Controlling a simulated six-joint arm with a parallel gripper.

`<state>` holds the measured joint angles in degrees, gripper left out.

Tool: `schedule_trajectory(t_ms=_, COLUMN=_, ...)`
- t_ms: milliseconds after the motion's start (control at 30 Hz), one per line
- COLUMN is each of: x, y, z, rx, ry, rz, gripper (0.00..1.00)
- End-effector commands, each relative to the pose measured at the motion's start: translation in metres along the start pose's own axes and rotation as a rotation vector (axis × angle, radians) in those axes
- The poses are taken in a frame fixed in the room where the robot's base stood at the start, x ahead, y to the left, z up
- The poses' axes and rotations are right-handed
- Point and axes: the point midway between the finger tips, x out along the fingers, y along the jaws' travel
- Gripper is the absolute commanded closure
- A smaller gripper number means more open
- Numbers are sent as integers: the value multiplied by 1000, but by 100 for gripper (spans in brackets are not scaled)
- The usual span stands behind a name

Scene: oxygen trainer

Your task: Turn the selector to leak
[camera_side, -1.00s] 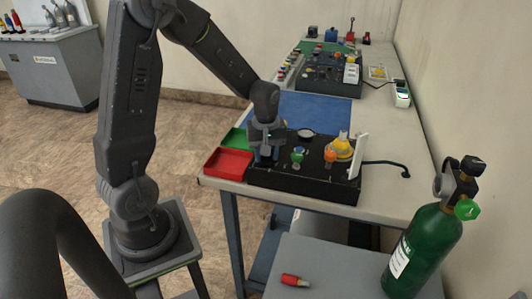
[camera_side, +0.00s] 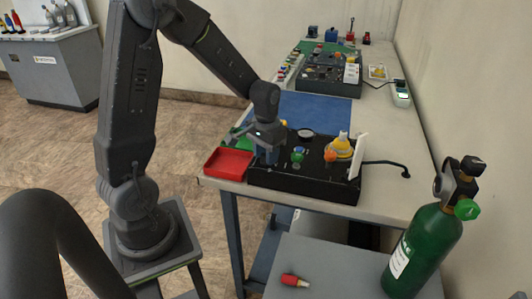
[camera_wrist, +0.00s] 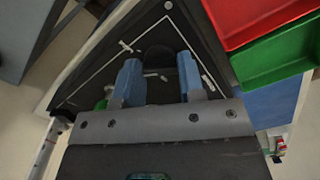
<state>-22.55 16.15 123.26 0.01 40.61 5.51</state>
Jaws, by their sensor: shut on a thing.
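The black trainer panel (camera_side: 318,183) sits at the near end of the bench. My gripper (camera_side: 267,156) is down at the panel's left end, with its fingers low against the panel face. In the wrist view, my gripper's (camera_wrist: 160,72) two blue-grey fingers stand either side of a dark rounded knob (camera_wrist: 156,54), which looks like the selector, and are shut on it. White lines are marked on the panel around it. The selector's pointer and the leak label cannot be read in either view, and my gripper hides the knob in the side view.
A red tray (camera_side: 229,163) and a green tray (camera_side: 238,136) lie left of the panel. A green-topped knob (camera_side: 298,155), an orange knob (camera_side: 330,155) and a yellow part (camera_side: 341,146) stand on the panel. A green cylinder (camera_side: 422,250) stands at the right front.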

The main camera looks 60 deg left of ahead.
Motion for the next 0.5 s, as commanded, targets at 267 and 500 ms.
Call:
schedule_trajectory(t_ms=267, x=-1, y=0, z=0, rx=252, ry=1, rz=0, gripper=88)
schedule_trajectory(t_ms=500, x=-1, y=0, z=0, rx=425, ry=2, rz=0, gripper=88)
